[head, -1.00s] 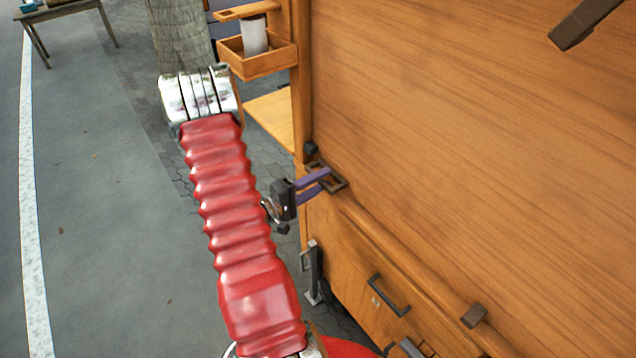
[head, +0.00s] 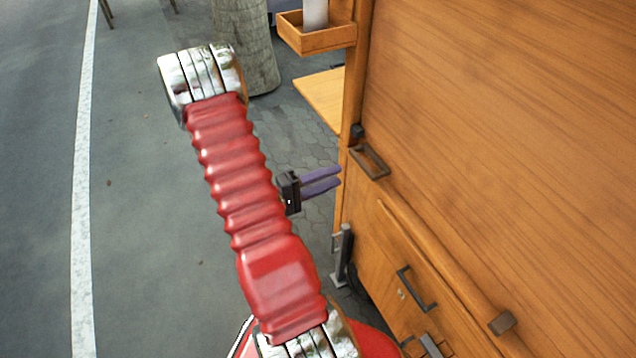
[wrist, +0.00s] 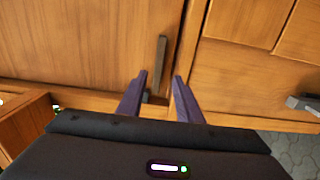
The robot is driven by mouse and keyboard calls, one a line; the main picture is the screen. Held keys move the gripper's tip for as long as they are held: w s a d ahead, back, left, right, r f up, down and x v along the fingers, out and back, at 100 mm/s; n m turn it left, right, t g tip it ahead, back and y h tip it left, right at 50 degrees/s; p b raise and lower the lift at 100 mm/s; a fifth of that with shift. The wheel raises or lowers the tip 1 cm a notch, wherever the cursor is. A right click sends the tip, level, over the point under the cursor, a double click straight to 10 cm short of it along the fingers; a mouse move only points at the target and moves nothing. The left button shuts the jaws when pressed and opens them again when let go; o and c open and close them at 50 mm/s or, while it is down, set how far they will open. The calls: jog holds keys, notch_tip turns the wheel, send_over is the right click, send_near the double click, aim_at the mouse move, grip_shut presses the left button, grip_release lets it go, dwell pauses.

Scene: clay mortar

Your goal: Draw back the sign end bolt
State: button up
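A dark metal loop handle (head: 369,160), which looks like the sign end bolt, sits at the left edge of the large wooden panel in the head view. A small black block (head: 357,131) is just above it. My gripper (head: 337,177) is open, its two purple fingers apart and empty, pointing at the panel edge just left of and below the handle. In the wrist view the handle (wrist: 160,62) stands upright beyond and between the fingertips. The fingers appear clear of it. I cannot tell how far the bolt is drawn.
The wooden panel (head: 490,120) fills the right side. A drawer pull (head: 416,290), a wooden rail (head: 440,255) and a metal post (head: 344,255) lie below. A small wooden box (head: 315,38) and a shelf (head: 322,98) project at the upper left. Open pavement (head: 150,220) lies left.

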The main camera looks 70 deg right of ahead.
jog(key=shift+v, duration=1.85)
jog(key=shift+f, duration=0.1)
jog(key=s+a+f+n+g+y, duration=0.1)
jog(key=s+a+f+n+y, duration=0.2)
jog(key=s+a+y, duration=0.15)
jog(key=w+a+r+t+y, duration=0.25)
jog(key=a+y, duration=0.25)
jog(key=a, duration=0.5)
jog(key=w+a+r+n+t+y, duration=0.1)
jog(key=w+a+r+n+t, duration=0.1)
jog(key=w+a+r+t, duration=0.45)
jog(key=w+a+r+n+t+y, duration=0.1)
jog(key=w+a+r+t+y, duration=0.15)
jog(key=w+a, duration=0.6)
jog(key=a+r+n+t, duration=0.2)
jog(key=a+r+t, duration=0.5)
jog(key=a+r, duration=0.5)
jog(key=shift+r+y, duration=0.3)
jog(key=shift+r, duration=0.5)
